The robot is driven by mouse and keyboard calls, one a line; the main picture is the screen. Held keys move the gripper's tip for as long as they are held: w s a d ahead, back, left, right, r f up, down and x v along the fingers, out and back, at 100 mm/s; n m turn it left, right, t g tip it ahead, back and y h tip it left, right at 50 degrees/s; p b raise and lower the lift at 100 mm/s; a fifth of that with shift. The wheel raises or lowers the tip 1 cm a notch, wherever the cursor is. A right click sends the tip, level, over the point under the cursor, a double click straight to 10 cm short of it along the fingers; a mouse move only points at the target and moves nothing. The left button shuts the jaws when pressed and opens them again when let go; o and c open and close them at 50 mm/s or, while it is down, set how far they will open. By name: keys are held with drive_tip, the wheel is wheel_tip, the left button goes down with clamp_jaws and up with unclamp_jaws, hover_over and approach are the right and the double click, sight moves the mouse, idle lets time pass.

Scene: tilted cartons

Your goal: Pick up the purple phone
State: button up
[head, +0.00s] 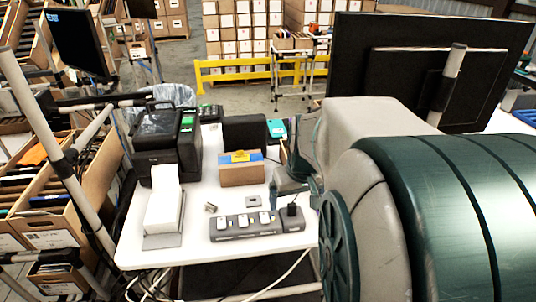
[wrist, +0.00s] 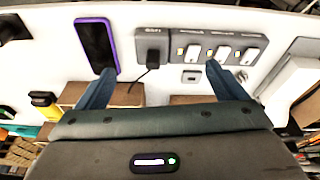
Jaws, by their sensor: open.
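The purple phone (wrist: 97,46) lies on the white table in the wrist view, dark screen up with a purple edge. It is at the upper left, beside the end of a grey charging strip (wrist: 180,38). My gripper (wrist: 160,66) is open and empty. Its left finger tip appears just below the phone's lower end, and its right finger tip is near the strip. The phone is not between the fingers. In the head view my gripper (head: 291,188) is over the table's right part, and my arm hides most or all of the phone.
The charging strip (head: 257,224) carries several plugs and a black cable. A cardboard box (head: 241,173), a black printer (head: 166,142), and a white paper stack (head: 164,212) stand on the table (head: 205,255). A monitor (head: 420,75) stands behind my arm.

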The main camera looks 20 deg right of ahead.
drive_tip(key=w+d+f+m, duration=0.1)
drive_tip(key=w+d+f, duration=0.15)
drive_tip(key=d, duration=1.25)
drive_tip(key=x, duration=0.7)
drive_tip(key=shift+s+a+f, duration=0.2)
drive_tip(key=shift+s, duration=0.1)
drive_tip(key=shift+x, duration=2.7)
drive_tip(key=shift+a, duration=0.1)
drive_tip(key=c, duration=1.2)
